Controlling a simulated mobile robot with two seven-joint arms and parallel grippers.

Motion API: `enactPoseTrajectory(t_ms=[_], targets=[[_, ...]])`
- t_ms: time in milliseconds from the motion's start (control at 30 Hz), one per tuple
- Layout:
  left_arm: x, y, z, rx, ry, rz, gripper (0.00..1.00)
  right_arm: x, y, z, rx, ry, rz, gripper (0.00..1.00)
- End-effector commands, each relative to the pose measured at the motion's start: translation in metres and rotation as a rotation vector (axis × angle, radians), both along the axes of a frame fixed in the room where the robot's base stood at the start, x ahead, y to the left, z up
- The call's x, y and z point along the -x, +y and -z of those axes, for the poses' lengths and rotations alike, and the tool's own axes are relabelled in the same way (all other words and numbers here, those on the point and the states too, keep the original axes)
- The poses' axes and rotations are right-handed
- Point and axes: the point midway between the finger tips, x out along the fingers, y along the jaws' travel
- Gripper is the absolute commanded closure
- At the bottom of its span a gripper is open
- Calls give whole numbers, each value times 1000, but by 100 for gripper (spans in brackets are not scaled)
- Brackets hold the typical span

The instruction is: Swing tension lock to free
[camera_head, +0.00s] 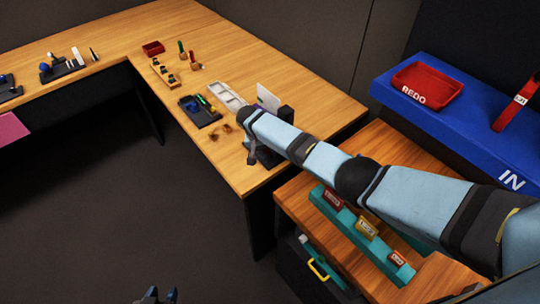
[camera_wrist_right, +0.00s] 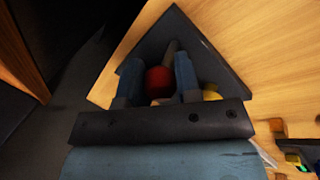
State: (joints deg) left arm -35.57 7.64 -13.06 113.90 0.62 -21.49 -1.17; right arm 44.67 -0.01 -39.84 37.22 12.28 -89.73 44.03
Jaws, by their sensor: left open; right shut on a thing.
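In the right wrist view a dark panel (camera_wrist_right: 212,52) sits on the wooden desk. A round red knob (camera_wrist_right: 158,80) is between the blue fingers of my right gripper (camera_wrist_right: 159,74), which is shut on it. A grey stem (camera_wrist_right: 171,50) shows just beyond the knob. A small yellow-orange part (camera_wrist_right: 211,95) is right of the fingers, partly hidden by the gripper body. In the head view my right arm covers most of the panel at the desk's near corner. My left gripper (camera_head: 155,296) is open and empty at the bottom edge, well away from the desk.
A lower wooden unit with teal strips (camera_head: 335,207) lies under my right arm. A blue shelf (camera_head: 470,130) holds a red tray (camera_head: 427,86).

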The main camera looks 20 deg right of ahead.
Motion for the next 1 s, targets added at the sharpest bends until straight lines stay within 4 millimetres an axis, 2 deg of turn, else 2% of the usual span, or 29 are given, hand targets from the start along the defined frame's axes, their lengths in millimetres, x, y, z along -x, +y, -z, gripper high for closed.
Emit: enactPoseTrajectory(t_ms=[33,133,733,767,800,867,1000], targets=[[0,-2,8,2,0,2,57,-1,1,4,11,22,1,100],[-1,-4,12,5,0,9,57,-3,1,4,24,57,0,100],[-4,-2,12,2,-12,9,57,-4,1,2,42,98,-1,100],[-4,-2,12,2,-12,9,57,-4,1,2,42,98,-1,64],[-4,-2,13,1,-11,8,57,-4,1,2,42,98,0,55],[-4,-2,13,1,-10,8,57,-4,1,2,42,98,0,44],[-3,-2,15,0,-6,8,57,-5,2,1,41,97,0,44]])
